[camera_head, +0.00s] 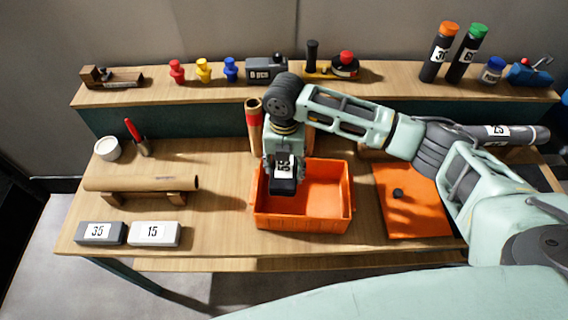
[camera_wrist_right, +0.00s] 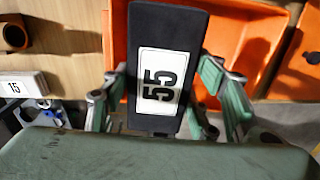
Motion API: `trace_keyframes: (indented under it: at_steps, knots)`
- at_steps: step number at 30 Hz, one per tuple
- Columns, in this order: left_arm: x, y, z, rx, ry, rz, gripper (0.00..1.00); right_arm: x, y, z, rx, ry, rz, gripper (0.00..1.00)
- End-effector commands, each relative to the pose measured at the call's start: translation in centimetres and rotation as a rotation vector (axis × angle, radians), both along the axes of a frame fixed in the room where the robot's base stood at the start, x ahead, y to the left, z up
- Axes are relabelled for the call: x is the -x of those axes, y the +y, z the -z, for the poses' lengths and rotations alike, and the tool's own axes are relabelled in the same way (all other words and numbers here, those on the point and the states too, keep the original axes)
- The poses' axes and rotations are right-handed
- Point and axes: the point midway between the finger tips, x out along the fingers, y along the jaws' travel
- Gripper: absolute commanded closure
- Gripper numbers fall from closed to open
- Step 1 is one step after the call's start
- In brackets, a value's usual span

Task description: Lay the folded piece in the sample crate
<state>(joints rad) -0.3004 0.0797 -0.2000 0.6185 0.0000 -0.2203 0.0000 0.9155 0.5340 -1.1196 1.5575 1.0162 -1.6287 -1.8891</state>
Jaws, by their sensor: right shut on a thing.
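My right gripper (camera_head: 282,166) is shut on a dark block with a white label reading 55 (camera_head: 284,187). It holds the block at the left part of the open orange crate (camera_head: 305,222); how far the block is above the crate floor I cannot tell. In the right wrist view the dark block (camera_wrist_right: 166,25) stands between the fingers, with the orange crate (camera_wrist_right: 250,30) behind it. The visible part of the crate floor is bare. No clearly folded piece shows apart from this block. My left gripper is not in view.
Blocks labelled 35 (camera_head: 101,233) and 15 (camera_head: 155,234) lie front left, before a brown tube (camera_head: 140,184) on a stand. An orange lid (camera_head: 412,217) lies right of the crate. A raised shelf (camera_head: 190,92) with small items runs behind.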

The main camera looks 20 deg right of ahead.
Motion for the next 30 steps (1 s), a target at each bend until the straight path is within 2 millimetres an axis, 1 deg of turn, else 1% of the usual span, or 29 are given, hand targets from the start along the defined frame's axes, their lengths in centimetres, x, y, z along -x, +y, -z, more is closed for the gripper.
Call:
trace_keyframes:
  at_steps: [1, 3, 30]
  knots:
    - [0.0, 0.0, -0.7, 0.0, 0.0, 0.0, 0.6, 0.0, 0.0, -0.4, 0.0, 0.0, 0.0, 0.76]
    - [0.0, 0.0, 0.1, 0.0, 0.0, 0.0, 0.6, 0.0, 0.0, 0.8, 0.001, 0.001, 0.0, 0.76]
    - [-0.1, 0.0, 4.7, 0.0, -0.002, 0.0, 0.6, 0.0, 0.0, 9.9, 0.0, 0.001, 0.0, 0.76]
